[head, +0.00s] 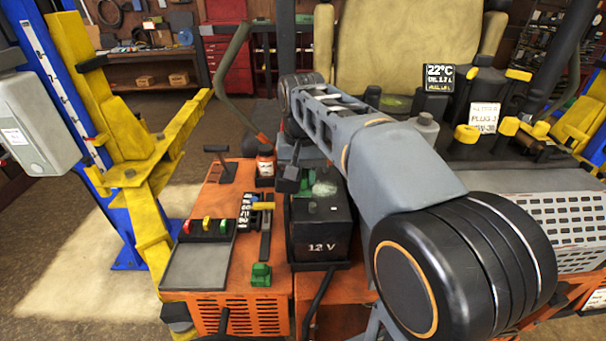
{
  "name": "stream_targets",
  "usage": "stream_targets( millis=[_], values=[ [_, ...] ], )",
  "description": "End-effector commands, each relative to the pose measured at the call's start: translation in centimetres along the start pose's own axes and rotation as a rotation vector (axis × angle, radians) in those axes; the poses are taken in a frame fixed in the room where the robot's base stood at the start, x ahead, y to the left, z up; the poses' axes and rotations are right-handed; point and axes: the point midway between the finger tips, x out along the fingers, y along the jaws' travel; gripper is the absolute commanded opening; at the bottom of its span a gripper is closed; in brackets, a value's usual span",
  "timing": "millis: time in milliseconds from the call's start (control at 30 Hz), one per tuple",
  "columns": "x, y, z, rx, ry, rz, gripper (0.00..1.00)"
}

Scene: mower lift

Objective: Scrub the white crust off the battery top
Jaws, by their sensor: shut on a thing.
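The black battery (320,242), marked 12 V, stands upright in a tray on the orange deck. A pale whitish-green crust patch (324,188) shows at the far part of its top. My gripper (291,180) is low at the battery's far left corner, left of the crust. It is shut on a small dark thing, probably a brush, mostly hidden by the gripper. A bit of green (306,185) shows between it and the crust. I cannot tell whether the held thing touches the battery.
A grey tray (198,267), colored levers (207,225) and a green clip-like piece (261,275) are on the deck left of the battery. A yellow lift post (130,165) stands further left.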

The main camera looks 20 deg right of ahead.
Motion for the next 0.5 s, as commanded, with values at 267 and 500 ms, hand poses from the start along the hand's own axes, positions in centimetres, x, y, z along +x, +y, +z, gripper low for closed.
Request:
stream_targets(
  millis=[267, 500],
  values=[
    [0.0, 2.6, 0.0, 0.006, -0.003, 0.003, 0.10],
    [-0.1, 3.8, 0.0, 0.003, -0.001, 0.003, 0.10]
  ],
)
